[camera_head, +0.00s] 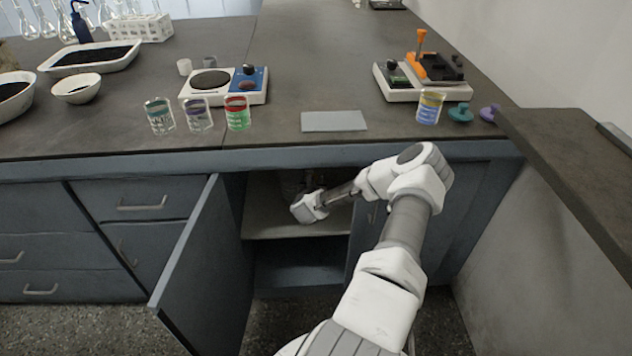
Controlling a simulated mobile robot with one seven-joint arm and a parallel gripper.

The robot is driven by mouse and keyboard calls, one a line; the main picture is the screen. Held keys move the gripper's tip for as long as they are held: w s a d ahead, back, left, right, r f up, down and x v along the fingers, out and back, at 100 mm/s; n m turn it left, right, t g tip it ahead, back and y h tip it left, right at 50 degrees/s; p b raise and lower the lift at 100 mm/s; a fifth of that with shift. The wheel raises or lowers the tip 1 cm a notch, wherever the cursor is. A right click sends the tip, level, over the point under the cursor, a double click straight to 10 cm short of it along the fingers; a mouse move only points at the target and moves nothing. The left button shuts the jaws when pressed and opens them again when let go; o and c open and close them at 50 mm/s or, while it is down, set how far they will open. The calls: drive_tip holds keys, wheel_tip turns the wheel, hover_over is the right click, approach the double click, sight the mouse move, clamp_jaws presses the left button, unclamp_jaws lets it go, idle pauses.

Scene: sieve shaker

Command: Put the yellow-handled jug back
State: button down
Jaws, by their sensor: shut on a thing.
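My arm reaches into the open cabinet under the bench. My gripper (298,198) is above the upper shelf (275,226), near the top of the opening. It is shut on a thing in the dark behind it. That thing shows only as a dim, greyish shape under the bench edge, so its form and any yellow handle cannot be made out. No yellow-handled jug shows clearly elsewhere. The cabinet door (190,270) stands open on the left.
The bench edge lies just above my gripper. The lower cabinet space (298,268) looks empty.

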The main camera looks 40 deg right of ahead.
drive_tip(key=c, duration=0.9)
unclamp_jaws()
drive_tip(key=shift+f, duration=0.3)
drive_tip(key=p+v, duration=0.6)
drive_tip(key=v, duration=1.1)
drive_tip(key=shift+a+r+p, duration=0.15)
drive_tip(key=shift+r+p, duration=0.15)
